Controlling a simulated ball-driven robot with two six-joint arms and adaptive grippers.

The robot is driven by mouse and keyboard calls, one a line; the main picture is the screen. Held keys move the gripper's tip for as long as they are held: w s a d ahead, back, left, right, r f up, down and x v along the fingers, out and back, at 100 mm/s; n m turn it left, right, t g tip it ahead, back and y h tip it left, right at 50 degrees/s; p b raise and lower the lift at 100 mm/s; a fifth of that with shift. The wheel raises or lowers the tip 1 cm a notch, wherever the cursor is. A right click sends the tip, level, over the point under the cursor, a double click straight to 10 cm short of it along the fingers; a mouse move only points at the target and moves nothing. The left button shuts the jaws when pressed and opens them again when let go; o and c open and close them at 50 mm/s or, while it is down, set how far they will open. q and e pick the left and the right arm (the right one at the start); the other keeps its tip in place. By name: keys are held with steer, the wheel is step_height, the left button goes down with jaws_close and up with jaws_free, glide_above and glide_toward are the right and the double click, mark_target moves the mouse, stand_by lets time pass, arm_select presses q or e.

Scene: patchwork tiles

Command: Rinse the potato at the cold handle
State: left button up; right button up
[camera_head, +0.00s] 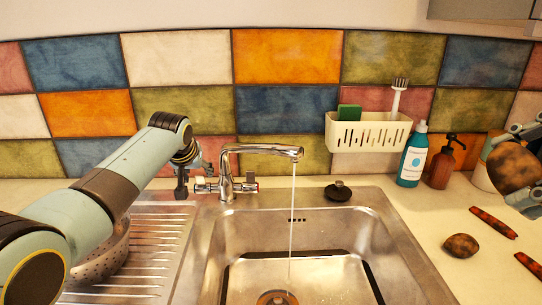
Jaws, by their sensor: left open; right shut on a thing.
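The tap (226,170) stands behind the sink (215,235), and a thin stream of water (293,215) falls from its spout towards the drain. Its left handle (203,187) and right handle (250,184) sit low on either side; the right one shows a reddish mark. My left gripper (182,182) is open just left of the left handle; I cannot tell whether they touch. My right gripper (524,165) is shut on a mottled brown potato (511,167) at the right edge, over the counter. The potato is outside the water stream. Part of this gripper is cut off.
A smaller brown lump (461,245) and two reddish-brown long pieces (494,222) lie on the right counter. A teal bottle (412,157), amber pump bottle (441,165) and black stopper (338,191) stand behind. A colander (104,258) sits on the left drainer. The basin is clear.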

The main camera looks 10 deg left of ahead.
arm_select(q)
steer(key=v, duration=0.8)
steer(key=shift+s+r, duration=0.15)
steer(key=shift+r, duration=0.15)
steer(key=shift+s+f, duration=0.1)
